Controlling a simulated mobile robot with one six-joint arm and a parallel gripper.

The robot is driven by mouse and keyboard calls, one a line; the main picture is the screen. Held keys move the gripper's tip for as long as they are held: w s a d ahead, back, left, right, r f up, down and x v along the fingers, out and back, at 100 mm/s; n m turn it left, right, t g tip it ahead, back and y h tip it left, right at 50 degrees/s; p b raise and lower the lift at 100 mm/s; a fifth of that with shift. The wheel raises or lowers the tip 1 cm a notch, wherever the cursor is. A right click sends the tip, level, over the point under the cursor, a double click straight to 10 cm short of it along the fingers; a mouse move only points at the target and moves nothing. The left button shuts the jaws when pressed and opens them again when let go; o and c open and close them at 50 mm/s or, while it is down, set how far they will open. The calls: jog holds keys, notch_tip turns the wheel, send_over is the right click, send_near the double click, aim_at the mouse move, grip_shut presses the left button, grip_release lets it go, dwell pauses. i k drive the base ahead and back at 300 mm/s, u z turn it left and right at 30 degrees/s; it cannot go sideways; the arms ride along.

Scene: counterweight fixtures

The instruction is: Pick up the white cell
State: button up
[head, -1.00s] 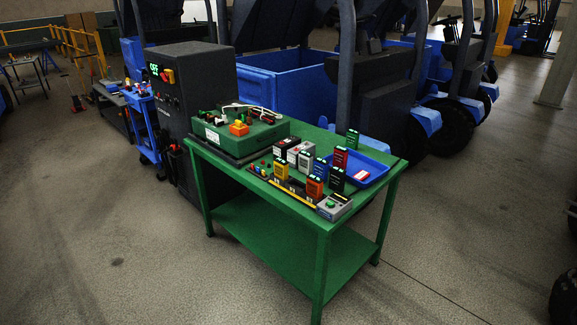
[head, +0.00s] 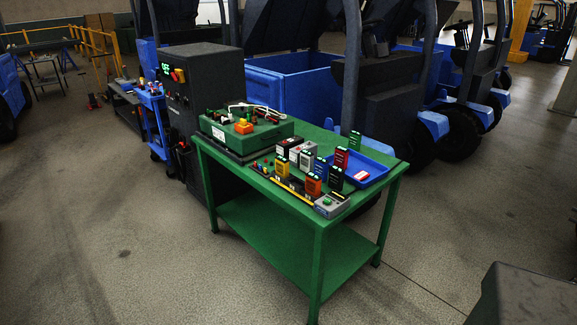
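The white cell (head: 306,161) looks like a small upright block with a pale front and a dark top. It stands on the green table (head: 345,242), between the yellow cell (head: 282,167) and the blue cell (head: 320,166). The orange cell (head: 313,184) stands in front of it, to the right. My gripper is not in view, and nothing is seen touching the white cell.
A black cell (head: 336,179), a red cell (head: 341,158) and a green cell (head: 354,141) stand close by. A blue tray (head: 374,171) lies to the right. A green case (head: 247,138) sits at the left end. The floor (head: 150,270) before the table is open.

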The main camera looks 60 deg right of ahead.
aim_at(307, 157)
jog(key=u, duration=0.25)
jog(key=k, duration=1.45)
jog(key=z, duration=1)
jog(key=i, duration=1)
jog(key=u, duration=0.1)
